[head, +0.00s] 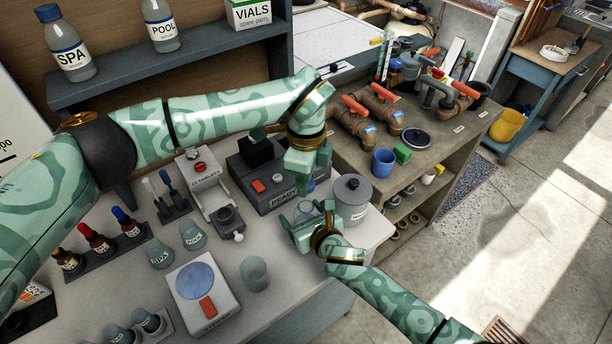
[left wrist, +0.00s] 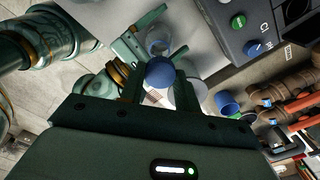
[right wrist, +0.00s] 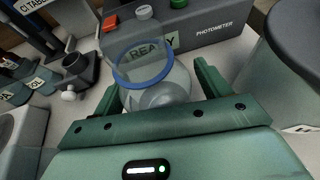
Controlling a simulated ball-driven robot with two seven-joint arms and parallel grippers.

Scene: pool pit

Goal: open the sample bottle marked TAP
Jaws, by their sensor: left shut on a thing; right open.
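A clear bottle (right wrist: 155,95) with a blue ring at its open mouth stands between the fingers of my right gripper (right wrist: 160,88), which is open around it. The bottle also shows in the head view (head: 303,209) and the left wrist view (left wrist: 158,40). No TAP label is readable on it. My left gripper (head: 305,172) is shut on a round blue cap (left wrist: 160,73) and holds it above the bottle, apart from it. The cap is partly hidden by the fingers in the head view.
A photometer (head: 275,182) reading READY stands behind the bottle. A grey lidded pot (head: 351,199) is close on the right. Bottles marked SPA (head: 72,52) and POOL (head: 162,28) stand on the shelf. Small cups, droppers and a scale (head: 203,293) fill the bench's left.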

